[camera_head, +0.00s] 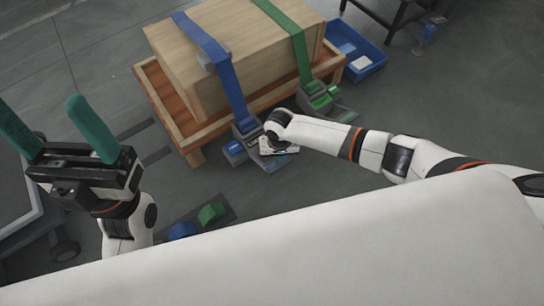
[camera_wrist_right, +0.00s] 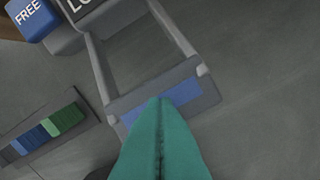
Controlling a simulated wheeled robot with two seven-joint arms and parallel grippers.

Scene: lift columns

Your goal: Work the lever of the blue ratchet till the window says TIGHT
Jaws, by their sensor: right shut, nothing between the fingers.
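The blue ratchet (camera_head: 246,126) sits at the near side of the pallet, on the blue strap (camera_head: 226,75). In the right wrist view its blue block (camera_wrist_right: 30,17) reads FREE. The dark window (camera_wrist_right: 80,7) beside it is cut off by the frame and shows only "LO". The lever (camera_wrist_right: 207,94) is a grey frame with two side arms and a crossbar with a blue strip. My right gripper (camera_wrist_right: 158,100) is shut and empty, its teal fingertips over the crossbar; I cannot tell if they touch. My left gripper (camera_head: 42,103) is open and empty, far left of the ratchet.
A wooden crate (camera_head: 270,45) stands on the pallet (camera_head: 197,140). A green ratchet (camera_head: 318,97) on a green strap (camera_head: 293,45) is right of the blue one. A blue bin (camera_head: 372,65) stands behind. A dark plate with a green block (camera_head: 211,213) lies nearer on the floor.

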